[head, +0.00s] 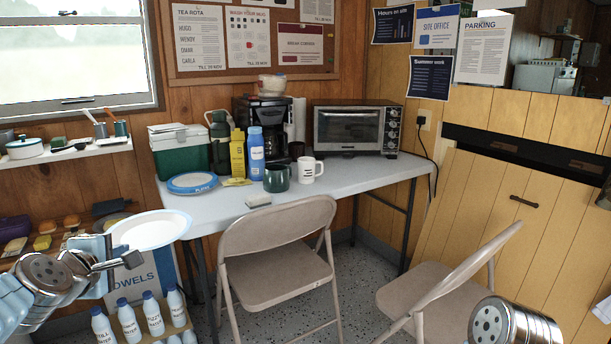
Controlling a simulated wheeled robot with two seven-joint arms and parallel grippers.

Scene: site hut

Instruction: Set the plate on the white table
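The white plate (150,230) is at the lower left of the head view, held up about level and left of the table's near left corner. My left gripper (119,257) is shut on the near rim of the plate. The white table (222,202) stands against the back wall, with its front left part bare. My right gripper is out of view; only part of my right arm shows at the bottom right.
Folding chairs (277,246) (447,287) stand in front. White bottles (152,314) stand low at left.

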